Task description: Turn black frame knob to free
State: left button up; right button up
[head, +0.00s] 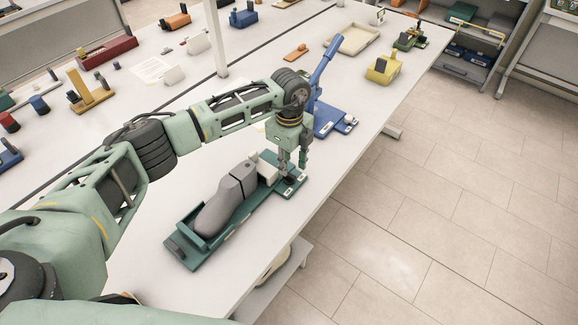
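A dark green frame (186,250) lies on the table and holds a grey shoe-shaped form (228,203). At its far right end is a small green plate with a black knob (288,180). My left gripper (292,168) points down over this plate, with its fingertips at or just above the knob. Its fingers partly cover the knob, and I cannot tell whether they touch or grip it. My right gripper is not in view.
A blue device with a raised lever (326,68) stands just behind my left gripper. A yellow block (383,69) and a beige tray (354,39) are farther back. A white post (216,40) rises at the table's middle. The table's right edge is close to the frame.

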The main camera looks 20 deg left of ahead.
aim_at(289, 174)
pick_arm(q)
notch_tip(289, 174, down, 4)
jog(key=shift+r+p, duration=0.15)
jog(key=shift+p, duration=0.3)
jog(key=shift+w+f, duration=0.1)
jog(key=shift+f, duration=0.35)
jog(key=c, duration=0.6)
grip_shut()
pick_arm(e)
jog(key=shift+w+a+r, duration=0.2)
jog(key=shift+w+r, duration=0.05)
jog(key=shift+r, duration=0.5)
